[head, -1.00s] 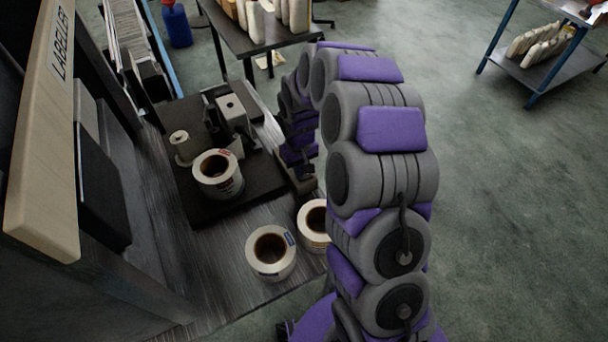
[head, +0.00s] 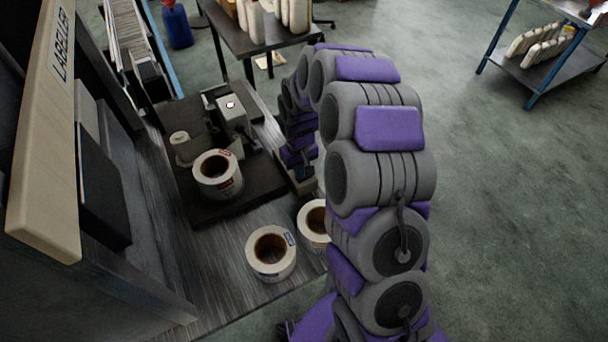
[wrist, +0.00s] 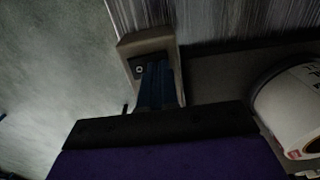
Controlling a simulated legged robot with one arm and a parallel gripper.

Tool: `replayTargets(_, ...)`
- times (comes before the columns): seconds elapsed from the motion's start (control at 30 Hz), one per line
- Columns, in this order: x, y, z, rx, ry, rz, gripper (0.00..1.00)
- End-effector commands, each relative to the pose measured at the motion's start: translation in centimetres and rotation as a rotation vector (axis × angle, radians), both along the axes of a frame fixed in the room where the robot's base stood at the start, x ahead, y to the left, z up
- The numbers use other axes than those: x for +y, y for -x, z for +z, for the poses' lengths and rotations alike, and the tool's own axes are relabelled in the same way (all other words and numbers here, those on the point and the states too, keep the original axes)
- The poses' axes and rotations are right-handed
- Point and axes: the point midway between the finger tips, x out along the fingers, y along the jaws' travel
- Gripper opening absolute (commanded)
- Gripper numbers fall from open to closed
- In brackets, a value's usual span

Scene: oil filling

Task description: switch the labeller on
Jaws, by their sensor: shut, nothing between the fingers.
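The labeller (head: 232,112) is a grey box with small rollers on a dark base plate (head: 215,210). A small spot on its top glows white. A white label roll (head: 217,174) stands on the plate and also shows at the right of the wrist view (wrist: 290,115). A small beige switch box (head: 303,184) sits at the plate's right edge. In the wrist view my gripper (wrist: 157,80) is shut and empty, its blue fingers over the face of this switch box (wrist: 148,42). Whether they touch it I cannot tell. In the head view my arm partly hides the fingers.
Two more label rolls (head: 270,254) stand on the grey bench (head: 215,280) in front of the plate. A wooden LABELLER sign (head: 45,150) is at the left. A table with bottles (head: 262,40) and a blue-legged rack (head: 540,70) stand behind. The floor at right is clear.

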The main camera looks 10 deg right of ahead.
Motion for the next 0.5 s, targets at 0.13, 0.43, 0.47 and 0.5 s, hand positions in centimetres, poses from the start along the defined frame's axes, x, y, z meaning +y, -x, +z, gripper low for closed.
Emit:
replayTargets(0.13, 0.0, 0.0, 1.3, -0.001, 0.0, 0.0, 0.0)
replayTargets(0.43, 0.0, 0.0, 3.5, 0.0, 0.0, 0.0, 0.0)
replayTargets(0.47, 0.0, 0.0, 3.7, 0.0, 0.0, 0.0, 0.0)
replayTargets(0.5, 0.0, 0.0, 4.0, 0.0, 0.0, 0.0, 0.0)
